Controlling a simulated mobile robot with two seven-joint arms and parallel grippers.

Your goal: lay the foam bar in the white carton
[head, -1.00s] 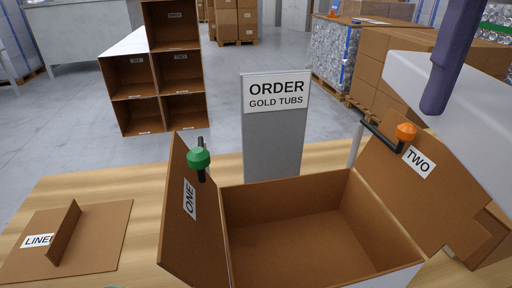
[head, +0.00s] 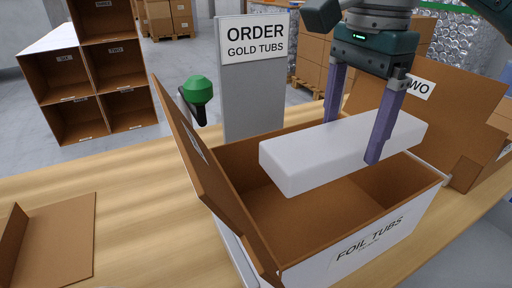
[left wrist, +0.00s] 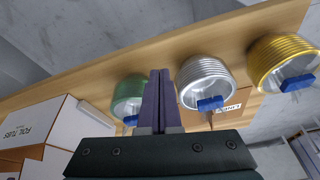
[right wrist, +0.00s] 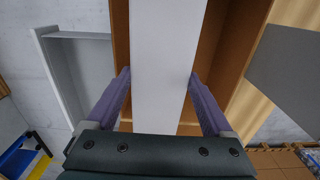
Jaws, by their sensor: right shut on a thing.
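The foam bar (head: 345,150) is a long white block, held level over the open carton in the head view. My right gripper (head: 350,135) is shut on it from above, with one purple finger on each side. In the right wrist view the foam bar (right wrist: 165,65) lies between the fingers (right wrist: 160,85). The white carton (head: 375,245) stands on the table, labelled "FOIL TUBS", with brown inside walls and its flaps up. My left gripper shows only in the left wrist view (left wrist: 158,85), its fingers together with nothing seen between them.
The flap marked "TWO" (head: 440,110) leans out at right. An order sign (head: 252,80) stands behind. Green, silver (left wrist: 205,82) and gold (left wrist: 283,62) tubs stand along the table edge in the left wrist view.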

